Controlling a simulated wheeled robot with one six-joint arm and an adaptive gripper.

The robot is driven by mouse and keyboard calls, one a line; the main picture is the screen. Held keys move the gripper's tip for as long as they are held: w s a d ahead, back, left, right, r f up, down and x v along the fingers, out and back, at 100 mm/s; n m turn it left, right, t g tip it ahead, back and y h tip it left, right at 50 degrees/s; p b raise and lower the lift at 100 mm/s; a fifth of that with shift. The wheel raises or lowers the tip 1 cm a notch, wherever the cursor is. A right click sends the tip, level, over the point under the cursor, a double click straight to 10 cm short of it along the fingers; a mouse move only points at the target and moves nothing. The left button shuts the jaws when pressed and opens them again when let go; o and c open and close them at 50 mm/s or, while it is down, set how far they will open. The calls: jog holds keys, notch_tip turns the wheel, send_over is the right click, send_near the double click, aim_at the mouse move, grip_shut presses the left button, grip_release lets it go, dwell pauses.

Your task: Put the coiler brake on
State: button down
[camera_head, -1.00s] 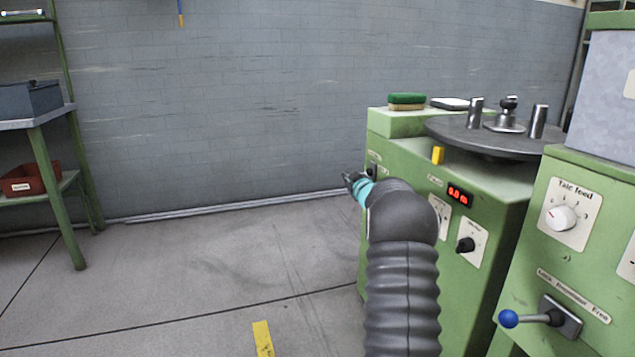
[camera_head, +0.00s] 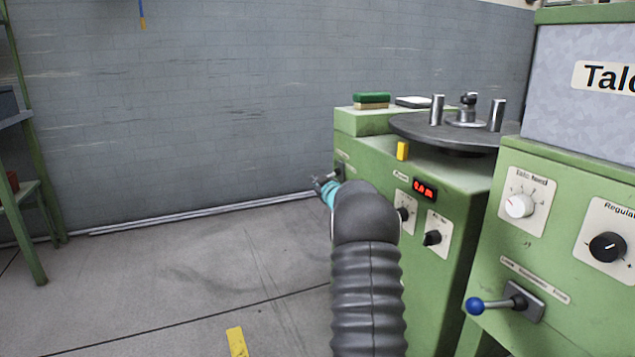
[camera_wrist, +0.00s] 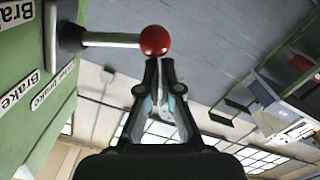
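The brake lever has a pale rod and a red ball knob (camera_wrist: 155,40). In the wrist view it sticks out from a dark pivot on a green panel with "Brake" labels (camera_wrist: 20,90). My gripper (camera_wrist: 159,62) has its two fingers drawn close together, with only a thin gap between the tips. The tips are right by the red knob, which is not between them; I cannot tell if they touch it. In the head view my gripper (camera_head: 318,180) is beside the left front of the green coiler cabinet (camera_head: 400,225), and the knob cannot be made out there.
The cabinet carries a red display (camera_head: 424,190), a black knob (camera_head: 432,238) and a dark turntable (camera_head: 425,132) with metal posts. To the right stands a talc unit with a blue-knobbed lever (camera_head: 475,306). The floor to the left is open.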

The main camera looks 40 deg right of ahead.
jog(key=s+a+r, duration=0.3)
jog(key=s+a, duration=0.1)
jog(key=s, duration=0.6)
jog(key=shift+a+r+p, duration=0.3)
jog(key=shift+r+p, duration=0.05)
